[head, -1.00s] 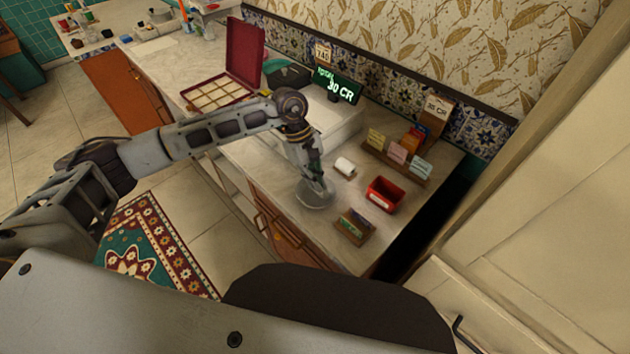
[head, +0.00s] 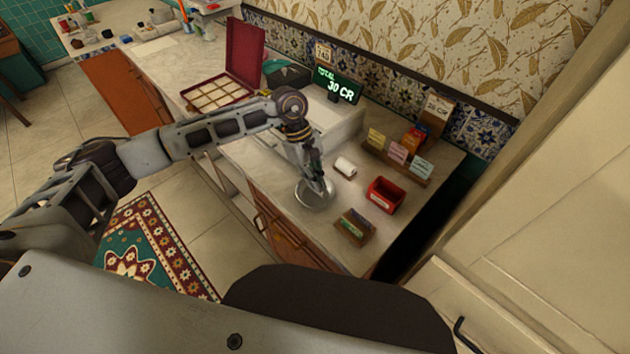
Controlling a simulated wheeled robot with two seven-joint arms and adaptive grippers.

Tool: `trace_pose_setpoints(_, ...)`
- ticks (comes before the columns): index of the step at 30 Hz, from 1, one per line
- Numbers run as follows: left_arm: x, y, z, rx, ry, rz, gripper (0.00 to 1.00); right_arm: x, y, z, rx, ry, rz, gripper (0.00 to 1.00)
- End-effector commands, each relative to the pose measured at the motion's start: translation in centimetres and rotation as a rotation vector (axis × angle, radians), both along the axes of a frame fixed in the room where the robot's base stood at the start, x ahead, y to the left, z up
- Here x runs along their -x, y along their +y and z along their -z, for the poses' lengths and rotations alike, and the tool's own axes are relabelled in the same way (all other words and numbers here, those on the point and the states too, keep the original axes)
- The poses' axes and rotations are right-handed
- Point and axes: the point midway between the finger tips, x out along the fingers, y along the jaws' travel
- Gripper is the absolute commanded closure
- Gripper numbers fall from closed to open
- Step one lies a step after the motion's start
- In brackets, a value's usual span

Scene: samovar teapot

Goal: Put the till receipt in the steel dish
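The steel dish (head: 306,201) is a round, shiny shallow dish on the marble counter near its front edge. My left gripper (head: 321,187) points down at the dish and covers part of it. Its fingers are small and dark here, and I cannot tell whether they are open or shut, or whether they hold anything. A small white paper roll (head: 345,167) lies on the counter to the right of the gripper, apart from it. I cannot make out a separate till receipt; it may be hidden by the gripper. My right gripper is not in view.
A red bin (head: 384,195) and a wooden card holder (head: 355,227) stand right of the dish. Behind are a note rack (head: 398,160), a green-lit price display (head: 338,85) and an open burgundy box (head: 217,95). Bare counter lies around the roll.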

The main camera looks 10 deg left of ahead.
Motion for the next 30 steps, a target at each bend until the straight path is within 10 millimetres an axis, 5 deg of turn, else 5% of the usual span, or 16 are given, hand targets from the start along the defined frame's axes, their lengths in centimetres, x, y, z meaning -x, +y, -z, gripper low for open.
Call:
trace_pose_setpoints(19,0.0,0.0,0.0,0.0,0.0,0.0,1.0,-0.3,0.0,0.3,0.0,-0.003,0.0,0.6)
trace_pose_setpoints(26,0.0,0.0,0.0,0.0,0.0,0.0,0.72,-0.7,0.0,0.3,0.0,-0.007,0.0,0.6)
trace_pose_setpoints(30,0.0,0.0,0.0,0.0,0.0,0.0,0.7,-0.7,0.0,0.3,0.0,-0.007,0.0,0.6)
